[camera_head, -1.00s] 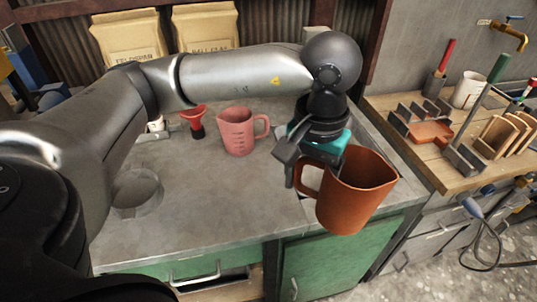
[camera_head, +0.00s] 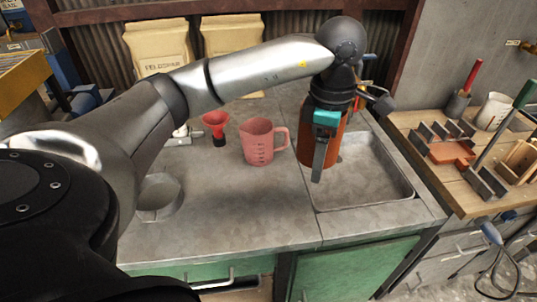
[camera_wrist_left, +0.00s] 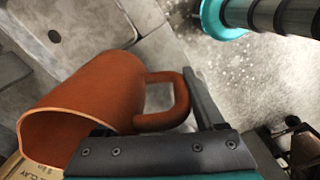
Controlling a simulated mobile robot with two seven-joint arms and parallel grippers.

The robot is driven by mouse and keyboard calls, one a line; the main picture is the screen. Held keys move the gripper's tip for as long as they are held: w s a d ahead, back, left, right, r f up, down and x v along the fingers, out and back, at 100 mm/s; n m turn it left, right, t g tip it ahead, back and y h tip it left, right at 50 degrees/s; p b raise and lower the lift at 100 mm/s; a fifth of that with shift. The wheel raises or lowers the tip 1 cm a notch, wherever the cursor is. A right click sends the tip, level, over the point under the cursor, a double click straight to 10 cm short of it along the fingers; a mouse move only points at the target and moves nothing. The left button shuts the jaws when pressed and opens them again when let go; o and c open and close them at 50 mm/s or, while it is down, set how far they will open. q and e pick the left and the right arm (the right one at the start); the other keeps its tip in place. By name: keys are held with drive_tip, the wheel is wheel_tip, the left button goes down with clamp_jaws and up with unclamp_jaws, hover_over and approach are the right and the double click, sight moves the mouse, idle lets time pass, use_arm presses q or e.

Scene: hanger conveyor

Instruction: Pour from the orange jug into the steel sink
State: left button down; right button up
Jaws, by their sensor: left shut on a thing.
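The orange jug (camera_head: 305,148) hangs at the left edge of the steel sink (camera_head: 365,205) in the head view, partly hidden behind my left gripper (camera_head: 318,172). That gripper is shut on the jug's handle. In the left wrist view the jug (camera_wrist_left: 105,90) shows its open mouth at lower left, and its handle runs to the gripper finger. The jug looks about upright in the head view. Its contents do not show. The sink is a shallow rectangular basin set in the grey counter. My right gripper is not in view.
A pink measuring jug (camera_head: 258,145) stands just left of the orange jug, with a red funnel (camera_head: 215,122) beside it. Paper sacks (camera_head: 160,48) stand at the back. A wooden bench (camera_head: 440,170) with racks and tools lies to the right.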

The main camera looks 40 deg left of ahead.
sight(300, 128)
use_arm(q)
drive_tip(key=n, duration=0.1)
drive_tip(key=a+n, duration=0.1)
drive_tip(key=n, duration=0.2)
drive_tip(key=shift+w+a+r, duration=0.15)
drive_tip(key=shift+w+r, duration=0.1)
drive_tip(key=shift+w, duration=0.15)
drive_tip(key=n, duration=0.2)
drive_tip(key=a+n, duration=0.1)
drive_tip(key=w+a+n+p, duration=0.1)
drive_tip(key=n, duration=0.1)
drive_tip(key=shift+r+n, duration=0.3)
drive_tip(key=n, duration=0.2)
drive_tip(key=a+n, duration=0.1)
drive_tip(key=n, duration=0.2)
drive_tip(key=shift+w+a+r+n, duration=0.2)
drive_tip(key=shift+w+a+n, duration=0.1)
drive_tip(key=shift+w+a, duration=0.1)
drive_tip(key=n, duration=0.1)
drive_tip(key=a+n, duration=0.1)
drive_tip(key=n, duration=0.3)
drive_tip(key=shift+w+a+r+p, duration=0.1)
drive_tip(key=shift+w+a+p, duration=0.1)
drive_tip(key=shift+a+p, duration=0.2)
wheel_tip(300, 128, down, 16)
drive_tip(key=shift+f+b, duration=0.15)
drive_tip(key=shift+b, duration=0.55)
wheel_tip(300, 128, down, 3)
drive_tip(key=shift+f, duration=0.15)
drive_tip(key=shift+f, duration=0.1)
